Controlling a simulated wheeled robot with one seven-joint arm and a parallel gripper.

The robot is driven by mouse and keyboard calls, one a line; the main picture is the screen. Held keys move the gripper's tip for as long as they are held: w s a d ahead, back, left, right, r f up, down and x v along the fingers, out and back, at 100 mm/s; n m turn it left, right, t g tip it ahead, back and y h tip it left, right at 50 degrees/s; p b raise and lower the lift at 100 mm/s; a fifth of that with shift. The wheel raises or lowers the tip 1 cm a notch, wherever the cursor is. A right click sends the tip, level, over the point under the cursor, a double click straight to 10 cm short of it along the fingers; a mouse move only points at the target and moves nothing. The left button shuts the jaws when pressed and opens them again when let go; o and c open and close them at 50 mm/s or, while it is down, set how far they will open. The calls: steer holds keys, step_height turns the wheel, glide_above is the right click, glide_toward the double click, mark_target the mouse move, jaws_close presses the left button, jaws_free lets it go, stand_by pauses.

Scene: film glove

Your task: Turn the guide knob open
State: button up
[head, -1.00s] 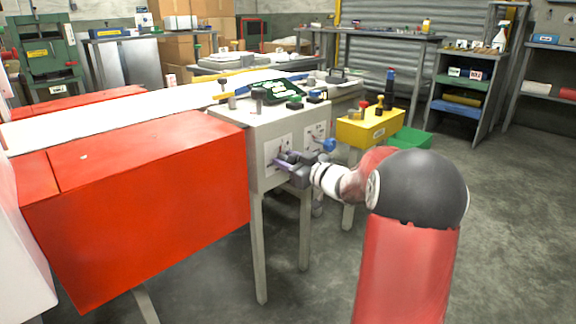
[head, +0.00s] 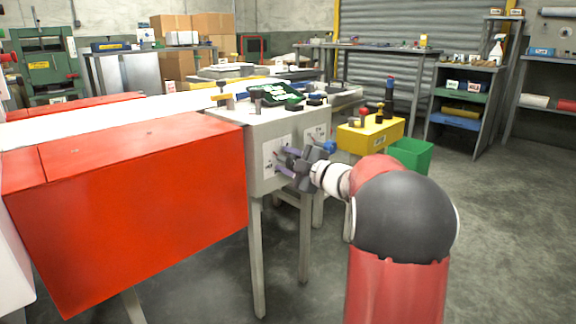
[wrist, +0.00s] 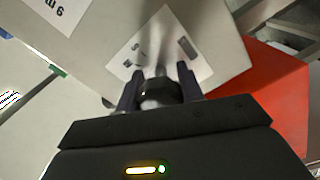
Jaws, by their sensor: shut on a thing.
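My gripper (head: 283,160) is at the front face of the grey machine cabinet (head: 262,180), over a white label plate (head: 270,148). In the wrist view, the fingers of my gripper (wrist: 158,85) stand on both sides of a dark knob (wrist: 157,93) and are shut on it. The white plate (wrist: 140,52) with small print lies just behind the knob. The print is too small to read, so I cannot confirm it names the guide. In the head view the gripper mostly hides this knob.
A blue knob (head: 329,147) sits close to my gripper's right, near a second label plate (head: 316,132). A large red housing (head: 130,210) stands to the left. A yellow box (head: 370,134) and a green bin (head: 412,153) are to the right. Open floor lies at right.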

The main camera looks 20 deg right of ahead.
steer(key=n, duration=0.5)
steer(key=shift+n, duration=0.3)
steer(key=n, duration=0.5)
steer(key=shift+n, duration=0.3)
steer(key=o, duration=1)
steer(key=shift+r, duration=0.1)
steer(key=v, duration=0.8)
